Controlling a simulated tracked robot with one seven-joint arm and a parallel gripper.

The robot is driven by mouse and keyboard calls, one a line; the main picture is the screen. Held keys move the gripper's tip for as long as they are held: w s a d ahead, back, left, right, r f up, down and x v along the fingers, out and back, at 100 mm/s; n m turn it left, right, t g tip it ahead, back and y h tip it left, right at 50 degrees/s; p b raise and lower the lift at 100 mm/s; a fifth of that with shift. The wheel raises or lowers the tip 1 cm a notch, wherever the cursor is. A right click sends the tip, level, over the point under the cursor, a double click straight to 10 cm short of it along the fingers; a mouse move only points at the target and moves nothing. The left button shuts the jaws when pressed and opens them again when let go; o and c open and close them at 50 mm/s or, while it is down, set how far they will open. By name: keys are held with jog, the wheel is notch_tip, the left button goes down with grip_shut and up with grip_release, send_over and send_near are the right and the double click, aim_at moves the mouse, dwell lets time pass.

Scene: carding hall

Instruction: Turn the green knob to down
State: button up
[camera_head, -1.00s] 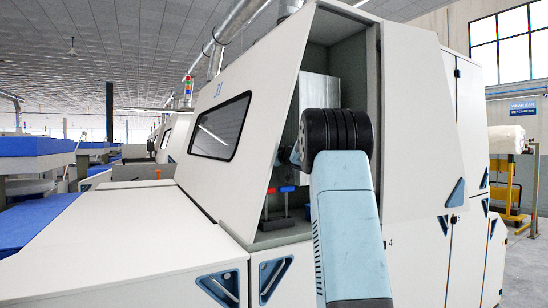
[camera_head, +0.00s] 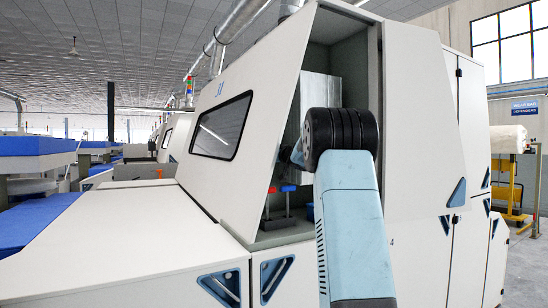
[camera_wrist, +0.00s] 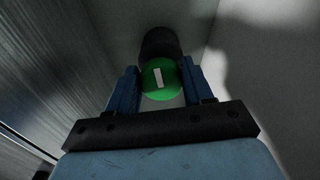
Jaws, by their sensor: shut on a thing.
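The green knob (camera_wrist: 158,80) shows in the wrist view, round, with a white bar mark on its face. The bar runs nearly up and down in that picture, tilted slightly. My gripper (camera_wrist: 160,82) has its two blue fingers on either side of the knob, shut on it. A dark round part lies just behind the knob. In the head view my blue arm with its black joint reaches into the open machine bay, and the knob and gripper fingers are hidden.
The pale machine housing (camera_head: 430,130) stands open around my arm. A red-topped handle (camera_head: 271,190) and a blue-topped handle (camera_head: 289,188) stand on the bay floor left of my arm. Bay walls lie close on both sides of the gripper.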

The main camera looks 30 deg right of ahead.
jog(key=o, duration=1)
jog(key=s, duration=1.3)
jog(key=shift+s+d, duration=0.2)
jog(key=shift+s, duration=0.15)
